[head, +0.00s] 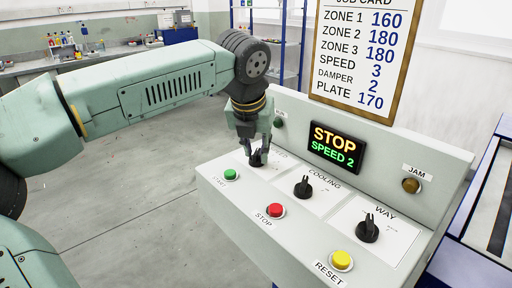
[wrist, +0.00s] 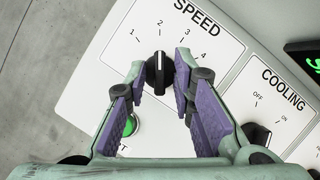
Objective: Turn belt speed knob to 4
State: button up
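The black belt speed knob (wrist: 159,73) sits on a white plate marked SPEED (wrist: 200,25), with numbers 1 to 4 around it. Its white pointer line is toward the 2. My gripper (wrist: 161,66) is open, with one purple-padded finger on each side of the knob and small gaps to it. In the head view my gripper (head: 258,158) is low over the panel's left part and hides most of the knob. The display (head: 336,147) reads STOP and SPEED 2.
The cooling knob (head: 303,187) and way knob (head: 368,229) stand to the right. A green start button (head: 230,174), red stop button (head: 275,210) and yellow reset button (head: 341,260) line the front. A job card (head: 367,55) lists SPEED 3.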

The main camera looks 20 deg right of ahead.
grip_shut()
jog(key=shift+m, duration=0.3)
jog(key=m+g+h, duration=0.1)
jog(key=m, duration=0.1)
jog(key=shift+a+m, duration=0.1)
jog(key=shift+m, duration=0.3)
jog(key=m+g+p, duration=0.1)
jog(key=m, duration=0.2)
jog(key=shift+w+m+h, duration=0.1)
jog(key=shift+m+h, duration=0.2)
jog(key=m+g+p, duration=0.1)
jog(key=m+g, duration=0.1)
jog(key=m, duration=0.2)
jog(key=shift+w+f+p, duration=0.1)
jog(key=shift+p, duration=0.3)
jog(key=shift+m+g, duration=0.5)
jog(key=shift+m, duration=0.8)
jog(key=shift+f, duration=0.1)
jog(key=shift+o, duration=1.2)
grip_release()
jog(key=shift+w, duration=0.1)
